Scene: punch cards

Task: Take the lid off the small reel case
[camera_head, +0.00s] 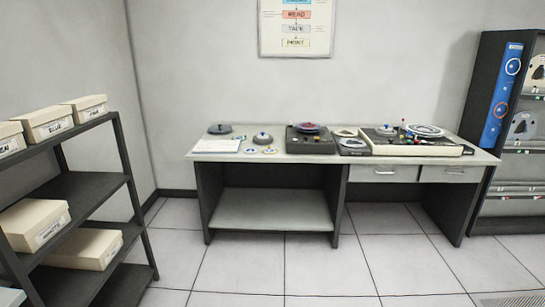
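Two small round lidded items stand on the left part of the desk (316,157). One is a grey domed one with a knob on top (263,138), with a light lower rim. The other is a darker, flatter one (219,129) further back and left. Either could be the small reel case; they are too small here to tell which. Both look covered. My gripper is not in view.
A dark machine with a reel (310,139) and a larger console (413,141) fill the desk's middle and right. A white sheet (217,146) lies at its left. A shelf with boxes (90,186) stands left, a dark rack (487,85) right. The floor (240,262) before the desk is clear.

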